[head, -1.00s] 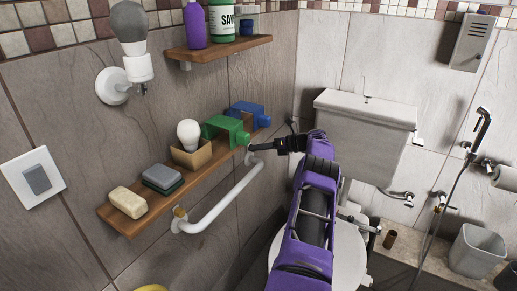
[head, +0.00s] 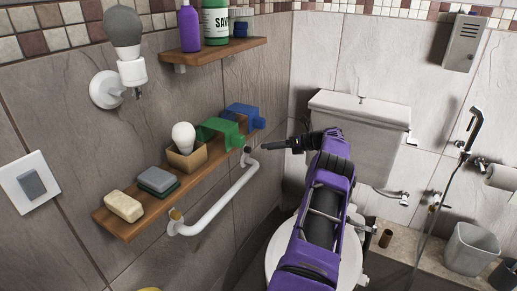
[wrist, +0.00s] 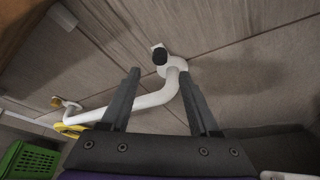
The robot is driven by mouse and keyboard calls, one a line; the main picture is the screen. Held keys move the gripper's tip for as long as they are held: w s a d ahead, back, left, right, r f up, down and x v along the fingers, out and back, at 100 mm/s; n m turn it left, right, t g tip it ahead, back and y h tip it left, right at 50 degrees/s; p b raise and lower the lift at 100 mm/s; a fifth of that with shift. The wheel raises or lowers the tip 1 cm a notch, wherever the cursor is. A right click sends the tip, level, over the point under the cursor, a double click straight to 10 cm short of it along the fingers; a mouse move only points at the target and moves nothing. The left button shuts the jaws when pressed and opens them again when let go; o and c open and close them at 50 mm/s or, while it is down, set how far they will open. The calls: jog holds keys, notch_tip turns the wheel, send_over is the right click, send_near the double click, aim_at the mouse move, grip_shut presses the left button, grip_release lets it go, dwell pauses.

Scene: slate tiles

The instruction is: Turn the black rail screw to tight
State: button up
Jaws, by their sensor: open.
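The white rail (head: 218,206) runs along the left wall under the wooden shelf. The black rail screw (head: 246,150) is at its far mount; it also shows in the wrist view as a dark round knob (wrist: 160,56) on a white wall plate. A brass-coloured screw (head: 176,214) is at the near mount and shows in the wrist view (wrist: 57,102). My gripper (head: 268,146) is just right of the black screw, pointing at it. In the wrist view my gripper (wrist: 161,75) is open and empty, with the black screw beyond and between its fingertips, apart from them.
The shelf (head: 205,178) above the rail holds soap, a sponge, a box with a bulb, and green (head: 219,131) and blue (head: 244,116) pieces close to the far mount. The toilet (head: 360,120) stands to the right. A green basket (wrist: 28,160) shows in the wrist view.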

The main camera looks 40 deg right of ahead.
jog(key=v, duration=1)
